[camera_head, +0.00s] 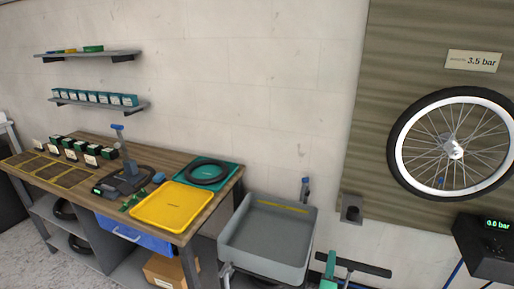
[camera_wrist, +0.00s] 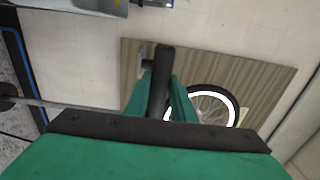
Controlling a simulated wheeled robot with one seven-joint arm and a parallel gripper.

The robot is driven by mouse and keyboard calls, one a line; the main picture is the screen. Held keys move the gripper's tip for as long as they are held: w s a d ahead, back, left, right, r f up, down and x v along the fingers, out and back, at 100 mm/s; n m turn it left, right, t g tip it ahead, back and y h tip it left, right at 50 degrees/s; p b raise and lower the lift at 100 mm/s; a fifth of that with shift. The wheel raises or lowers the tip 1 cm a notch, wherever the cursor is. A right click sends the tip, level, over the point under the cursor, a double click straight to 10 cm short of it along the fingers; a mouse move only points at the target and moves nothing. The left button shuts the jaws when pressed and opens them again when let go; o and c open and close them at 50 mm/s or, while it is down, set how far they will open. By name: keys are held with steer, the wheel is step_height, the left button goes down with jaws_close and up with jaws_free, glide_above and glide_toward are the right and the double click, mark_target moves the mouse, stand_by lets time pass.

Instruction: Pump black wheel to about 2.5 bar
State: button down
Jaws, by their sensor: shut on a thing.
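The wheel with a black tyre (camera_head: 398,165) and white rim hangs on the wooden board at right in the head view; part of it also shows in the wrist view (camera_wrist: 234,105). The bar also shows low in the head view (camera_head: 368,268), beside a green finger. The pump's lower part is out of the head view.
A sign (camera_head: 473,61) above the wheel reads 3.5 bar. A grey basin (camera_head: 262,263) stands left of the handle. Farther left is a workbench (camera_head: 215,206) with a yellow tray (camera_head: 172,207) and a black tyre on a green tray. Blue hose pieces (camera_head: 454,274) run below the display box.

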step_height(320, 180, up, 3)
steer(key=shift+w+a+r, duration=0.1)
step_height(320, 180, down, 26)
steer(key=c, duration=1.8)
jaws_free()
steer(key=shift+f, duration=0.2)
steer(key=o, duration=0.6)
steer(key=shift+r, duration=0.15)
steer(key=shift+o, duration=0.2)
steer(key=v, duration=0.9)
steer(key=shift+r, duration=0.1)
